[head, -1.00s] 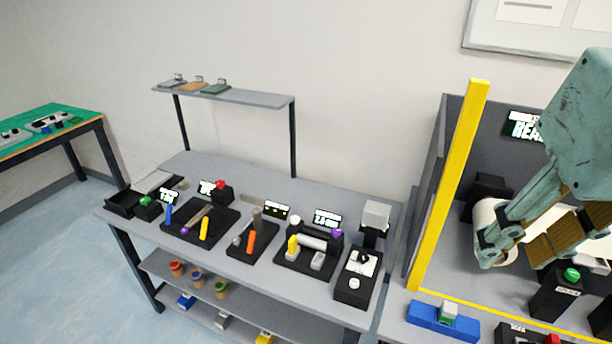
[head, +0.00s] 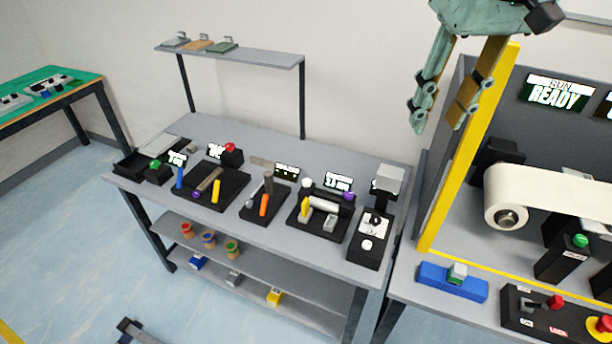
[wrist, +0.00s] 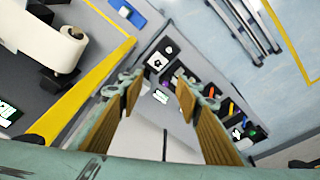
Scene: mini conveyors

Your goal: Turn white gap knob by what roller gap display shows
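The roller station (head: 298,218) is a black base with a pale roller (head: 324,204) on the grey bench. A white round knob (head: 306,183) sits at its back left and a purple knob (head: 350,196) at its back right. A lit roller gap display (head: 339,182) stands behind it; its digits are too small to read surely. My gripper (head: 441,115) hangs high, right of the station and apart from it, with fingers spread and nothing between them. In the wrist view my gripper (wrist: 158,92) is open above the bench; the white knob is not clearly seen there.
A yellow post (head: 468,150) and a machine with a white roll (head: 540,193) stand at the right. A black box with a white knob (head: 367,244) is right of the station. Tool trays (head: 205,215) lie left. A raised shelf (head: 230,58) is at the back.

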